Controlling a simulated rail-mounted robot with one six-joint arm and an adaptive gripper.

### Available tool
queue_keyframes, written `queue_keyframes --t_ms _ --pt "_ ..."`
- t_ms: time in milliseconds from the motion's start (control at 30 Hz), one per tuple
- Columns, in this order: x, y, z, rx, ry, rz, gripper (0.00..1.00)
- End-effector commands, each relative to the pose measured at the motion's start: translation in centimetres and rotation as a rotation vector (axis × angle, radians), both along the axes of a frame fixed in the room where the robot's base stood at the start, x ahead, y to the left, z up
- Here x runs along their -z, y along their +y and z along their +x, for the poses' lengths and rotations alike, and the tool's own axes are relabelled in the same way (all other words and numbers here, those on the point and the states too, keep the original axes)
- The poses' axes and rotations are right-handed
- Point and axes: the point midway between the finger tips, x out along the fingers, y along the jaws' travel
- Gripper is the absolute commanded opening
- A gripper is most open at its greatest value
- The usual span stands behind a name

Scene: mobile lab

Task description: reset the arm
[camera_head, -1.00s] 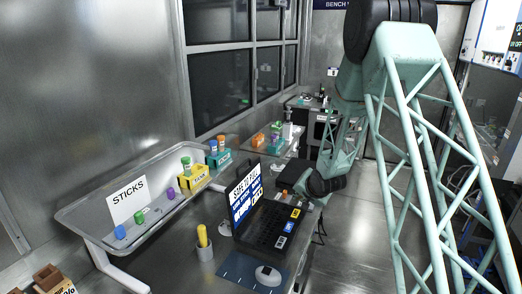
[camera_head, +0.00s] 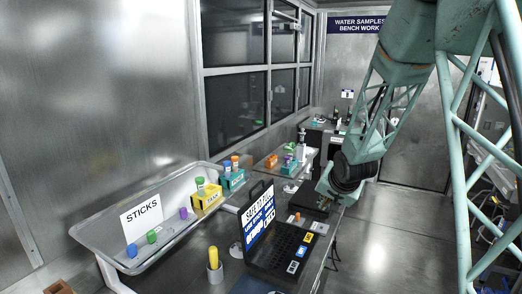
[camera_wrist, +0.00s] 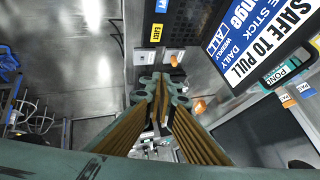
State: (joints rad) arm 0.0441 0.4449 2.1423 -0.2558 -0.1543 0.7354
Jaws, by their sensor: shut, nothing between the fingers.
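My gripper (camera_wrist: 162,82) shows in the wrist view with its fingers together and nothing held between them. In the head view my green lattice arm reaches from the upper right to above the bench's right side, beside the black laptop-like panel. The fingertips are hard to make out in the head view. In the wrist view the bench edge and the panel's button strip lie below and ahead of the gripper.
The sign panel (camera_head: 258,217) stands open on the bench above a black slotted tray (camera_head: 277,250). A sticks tray (camera_head: 180,232) with several coloured pieces is at left. A yellow stick stands in a grey holder (camera_head: 215,272). Open floor (camera_head: 385,235) lies at right.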

Motion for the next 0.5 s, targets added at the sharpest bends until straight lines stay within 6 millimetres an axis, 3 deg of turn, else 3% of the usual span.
queue_keyframes --t_ms 500 --pt "-7.1 -0.5 -7.5 -0.044 0.054 -0.082 0.00"
